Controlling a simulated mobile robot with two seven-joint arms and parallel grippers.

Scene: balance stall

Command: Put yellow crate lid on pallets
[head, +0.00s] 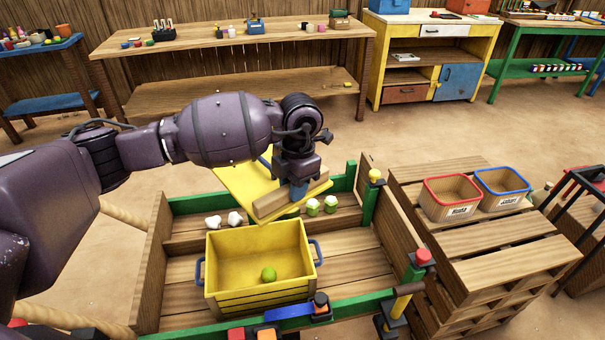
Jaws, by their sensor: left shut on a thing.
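The yellow crate lid (238,184) is a flat yellow board with a wooden bar across it, in the middle of the head view. My left gripper (299,190) is shut on the lid and holds it tilted above the back edge of the yellow crate (226,295). The crate is open at the top, has blue side handles and holds a green ball (268,274). The pallets (519,269) are a stack of wooden slats to the right of the crate's wooden bay. My right gripper is not in view.
A red-rimmed bin (451,209) and a blue-rimmed bin (502,201) stand at the back of the pallets; their front part is bare. A wooden side wall (394,229) and posts with coloured knobs (421,258) stand between crate and pallets. White and green lumps lie behind the crate.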

